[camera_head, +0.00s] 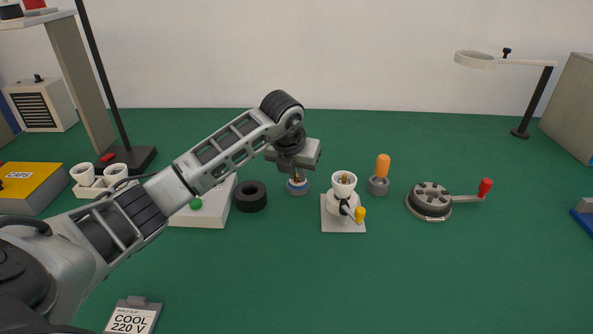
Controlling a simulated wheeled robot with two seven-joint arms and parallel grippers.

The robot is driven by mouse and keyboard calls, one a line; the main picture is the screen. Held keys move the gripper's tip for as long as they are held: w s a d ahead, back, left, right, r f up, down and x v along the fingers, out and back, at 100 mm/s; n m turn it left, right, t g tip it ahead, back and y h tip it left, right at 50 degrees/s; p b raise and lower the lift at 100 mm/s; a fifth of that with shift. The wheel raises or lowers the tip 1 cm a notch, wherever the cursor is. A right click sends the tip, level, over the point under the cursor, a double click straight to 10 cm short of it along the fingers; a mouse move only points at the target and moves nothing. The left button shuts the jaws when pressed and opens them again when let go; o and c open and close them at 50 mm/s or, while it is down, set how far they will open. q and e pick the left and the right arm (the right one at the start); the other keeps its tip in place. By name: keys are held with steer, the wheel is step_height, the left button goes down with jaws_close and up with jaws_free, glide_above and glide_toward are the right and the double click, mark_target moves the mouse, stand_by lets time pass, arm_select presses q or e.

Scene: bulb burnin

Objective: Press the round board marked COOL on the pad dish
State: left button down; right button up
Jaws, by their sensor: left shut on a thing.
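My left gripper (297,168) reaches in from the left and points down at the middle of the table. It is shut on a small part with a brassy middle, which looks like the round board (297,178); no COOL marking is readable on it. Directly below is a small round blue-grey dish (298,189), which looks like the pad dish. The part is at the dish's top; I cannot tell whether it touches the pad. The fingertips hide part of it. My right gripper is not in view.
A white socket stand (343,226) with a yellow-knobbed lever, an orange-handled tool (382,168) and a grey turntable (431,203) with a red-knobbed crank stand to the right. A black ring (251,197) is close left. A COOL 220 V sign (131,319) stands in front. The front right is clear.

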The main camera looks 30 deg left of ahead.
mark_target(296, 182)
arm_select(q)
steer(key=shift+f, duration=0.3)
stand_by(0.7)
steer(key=shift+f+b, duration=0.3)
steer(key=shift+b, duration=0.1)
stand_by(0.5)
steer(key=shift+f, duration=0.1)
stand_by(0.7)
steer(key=shift+r+p, duration=1.5)
steer(key=shift+r, duration=0.55)
steer(key=shift+r+p, duration=0.35)
steer(key=shift+r, duration=0.25)
